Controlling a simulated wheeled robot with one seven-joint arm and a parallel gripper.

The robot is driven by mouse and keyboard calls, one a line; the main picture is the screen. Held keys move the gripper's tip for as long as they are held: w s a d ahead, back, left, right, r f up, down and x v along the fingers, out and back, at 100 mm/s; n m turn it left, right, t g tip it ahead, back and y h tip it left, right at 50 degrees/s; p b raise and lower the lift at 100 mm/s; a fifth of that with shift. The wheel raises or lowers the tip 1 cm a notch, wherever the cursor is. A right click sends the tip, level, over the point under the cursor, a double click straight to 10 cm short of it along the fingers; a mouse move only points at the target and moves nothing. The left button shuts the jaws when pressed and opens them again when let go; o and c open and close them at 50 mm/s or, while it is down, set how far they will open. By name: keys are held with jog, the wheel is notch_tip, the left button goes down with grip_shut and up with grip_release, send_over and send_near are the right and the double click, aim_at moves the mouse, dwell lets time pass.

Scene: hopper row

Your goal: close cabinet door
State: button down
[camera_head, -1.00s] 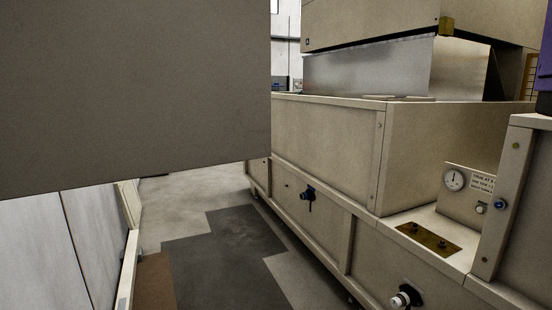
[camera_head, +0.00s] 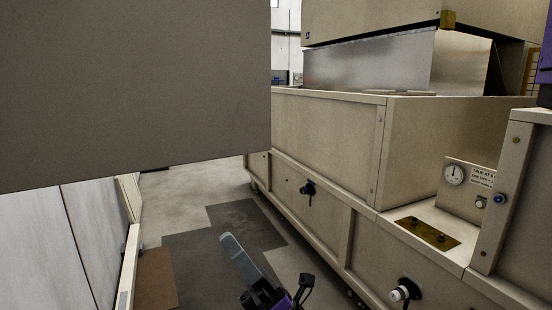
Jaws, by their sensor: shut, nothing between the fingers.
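A large plain grey-brown panel (camera_head: 130,90), which looks like the cabinet door, fills the upper left very close to the camera. Its right edge stands upright and its lower edge hangs above the floor. The hinge side, any handle and the cabinet's inside are out of view. My gripper (camera_head: 230,243) shows at the bottom centre, with a pale finger and black and purple parts behind. It is shut and empty, below and right of the panel in the picture. I see no contact between them.
A long beige machine row (camera_head: 325,130) with knobs and a gauge (camera_head: 453,174) lines the right side. White wall panels (camera_head: 90,240) stand at lower left.

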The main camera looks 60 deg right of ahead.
aim_at(268, 132)
jog(key=s+d+r+n+g+y, duration=0.1)
jog(key=s+d+r+n+g, duration=0.1)
jog(key=d+r+n+g, duration=1)
jog(key=s+d+r+n+g+y, duration=0.1)
jog(key=d+r+n+g, duration=0.35)
jog(key=d+n, duration=1)
jog(key=w+a+r+n+t, duration=0.1)
jog(key=w+a+n+t, duration=0.1)
jog(key=a, duration=1)
jog(key=shift+w+a+n+b, duration=0.2)
jog(key=shift+w+n+b, duration=0.35)
jog(key=shift+n, duration=0.4)
